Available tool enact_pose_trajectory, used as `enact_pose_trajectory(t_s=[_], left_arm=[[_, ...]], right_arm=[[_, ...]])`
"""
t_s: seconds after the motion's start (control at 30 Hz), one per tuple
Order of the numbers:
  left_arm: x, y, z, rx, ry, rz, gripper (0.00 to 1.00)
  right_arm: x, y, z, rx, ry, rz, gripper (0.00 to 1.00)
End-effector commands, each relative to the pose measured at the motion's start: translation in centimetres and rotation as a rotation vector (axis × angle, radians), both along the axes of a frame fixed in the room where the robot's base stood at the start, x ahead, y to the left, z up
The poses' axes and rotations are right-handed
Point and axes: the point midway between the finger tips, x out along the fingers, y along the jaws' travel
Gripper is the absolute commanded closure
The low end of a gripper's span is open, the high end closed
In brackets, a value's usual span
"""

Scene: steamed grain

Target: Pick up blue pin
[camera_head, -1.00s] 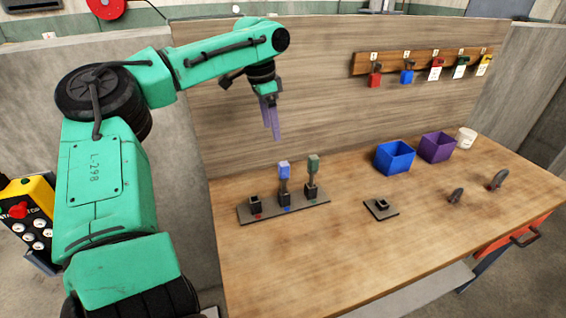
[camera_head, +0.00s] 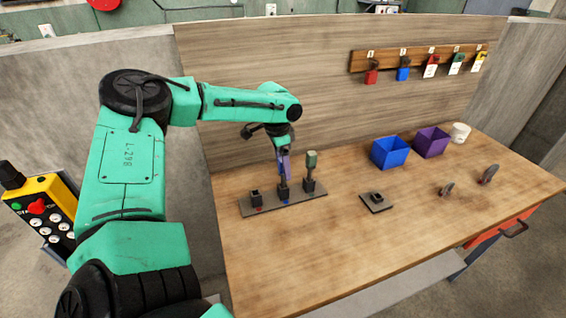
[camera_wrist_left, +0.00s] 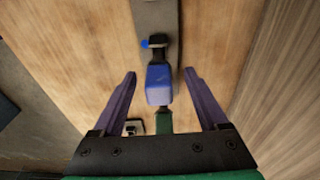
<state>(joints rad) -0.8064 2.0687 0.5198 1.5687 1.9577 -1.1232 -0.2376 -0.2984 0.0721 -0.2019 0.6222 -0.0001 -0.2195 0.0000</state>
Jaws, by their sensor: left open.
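The blue pin (camera_wrist_left: 159,86) stands upright in the middle socket of a grey three-socket rack (camera_head: 318,198). In the head view my left gripper (camera_head: 284,170) is down at the blue pin, and its purple fingers largely cover the pin. In the left wrist view the open left gripper (camera_wrist_left: 160,76) has one finger on each side of the blue pin, with a visible gap on both sides. A green pin (camera_head: 311,160) stands in the right socket, and the left socket (camera_head: 256,198) is empty. My right gripper is not in view.
A small black base (camera_head: 376,202) lies right of the rack. A blue bin (camera_head: 391,153), a purple bin (camera_head: 431,142) and a white cup (camera_head: 460,133) stand at the back right. Padlocks hang from a wall rack (camera_head: 417,59). The front of the table is clear.

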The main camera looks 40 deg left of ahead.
Motion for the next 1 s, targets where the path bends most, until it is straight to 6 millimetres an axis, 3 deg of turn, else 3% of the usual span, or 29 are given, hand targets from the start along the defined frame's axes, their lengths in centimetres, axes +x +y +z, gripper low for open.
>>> enact_pose_trajectory(t_s=[0.07, 0.2, 0.27, 0.67, 0.87, 1.0], left_arm=[[0.0, 0.0, 0.0, 0.0, 0.0, 0.0, 0.27], [0.0, 0.0, 0.0, 0.0, 0.0, 0.0, 0.81], [0.0, 0.0, 0.0, 0.0, 0.0, 0.0, 1.0], [0.1, 0.0, 0.6, 0.0, -0.003, 0.0, 1.0], [0.2, 0.0, 3.7, 0.001, -0.007, 0.0, 1.0], [0.2, 0.0, 7.4, 0.001, -0.009, 0.0, 1.0]], right_arm=[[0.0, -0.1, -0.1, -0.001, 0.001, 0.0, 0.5], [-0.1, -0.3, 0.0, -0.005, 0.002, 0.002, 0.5], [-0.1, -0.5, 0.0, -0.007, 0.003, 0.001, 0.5], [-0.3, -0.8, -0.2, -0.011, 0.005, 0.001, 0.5], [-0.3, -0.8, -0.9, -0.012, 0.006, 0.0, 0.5], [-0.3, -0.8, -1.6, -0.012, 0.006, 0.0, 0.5]])
